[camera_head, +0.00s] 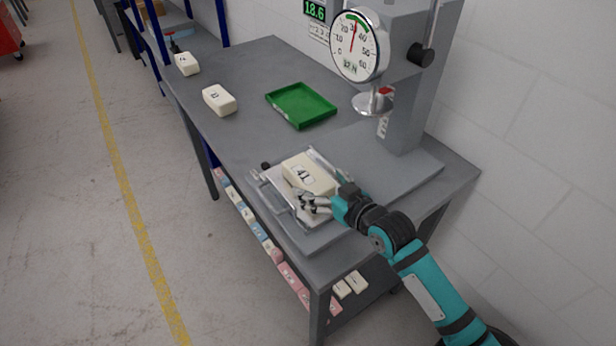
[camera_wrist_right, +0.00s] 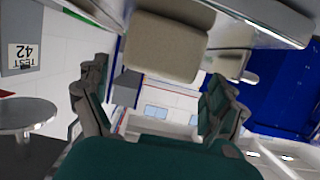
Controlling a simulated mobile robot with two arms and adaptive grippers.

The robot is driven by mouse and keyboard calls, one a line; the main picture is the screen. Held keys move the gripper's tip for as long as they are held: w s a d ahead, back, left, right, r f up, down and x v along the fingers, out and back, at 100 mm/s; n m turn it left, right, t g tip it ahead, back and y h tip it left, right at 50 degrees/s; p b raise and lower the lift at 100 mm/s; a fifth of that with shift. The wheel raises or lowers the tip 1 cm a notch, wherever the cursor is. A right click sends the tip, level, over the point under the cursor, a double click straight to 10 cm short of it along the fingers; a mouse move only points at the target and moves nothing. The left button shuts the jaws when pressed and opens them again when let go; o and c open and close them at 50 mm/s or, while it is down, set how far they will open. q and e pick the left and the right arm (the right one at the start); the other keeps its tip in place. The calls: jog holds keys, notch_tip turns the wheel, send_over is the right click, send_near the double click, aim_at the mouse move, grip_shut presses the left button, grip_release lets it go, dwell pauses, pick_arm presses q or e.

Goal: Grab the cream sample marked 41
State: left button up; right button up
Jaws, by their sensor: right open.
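The cream sample marked 41 (camera_head: 310,171) is a pale block lying label up on the metal plate of the test stand in the head view. My right gripper (camera_head: 322,203) is at the block's near side, its fingers low beside the near edge. It is open, and I cannot tell whether a finger touches the block. In the right wrist view a cream block (camera_wrist_right: 165,46) shows beyond the parted fingers of the right gripper (camera_wrist_right: 158,98), not clearly between them. My left gripper is not in view.
The test stand's dial gauge (camera_head: 360,46) and round press foot (camera_head: 372,101) stand behind the block. A metal handle (camera_head: 270,192) is left of it. An empty green tray (camera_head: 301,104) and another cream block (camera_head: 219,99) lie farther back. Bare table lies between.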

aim_at(308, 179)
jog(key=p+x, duration=0.1)
jog(key=x, duration=0.3)
jog(key=shift+w+f, duration=0.1)
jog(key=shift+w, duration=0.2)
jog(key=shift+d, duration=0.1)
jog(key=shift+s, duration=0.1)
jog(key=c, duration=0.8)
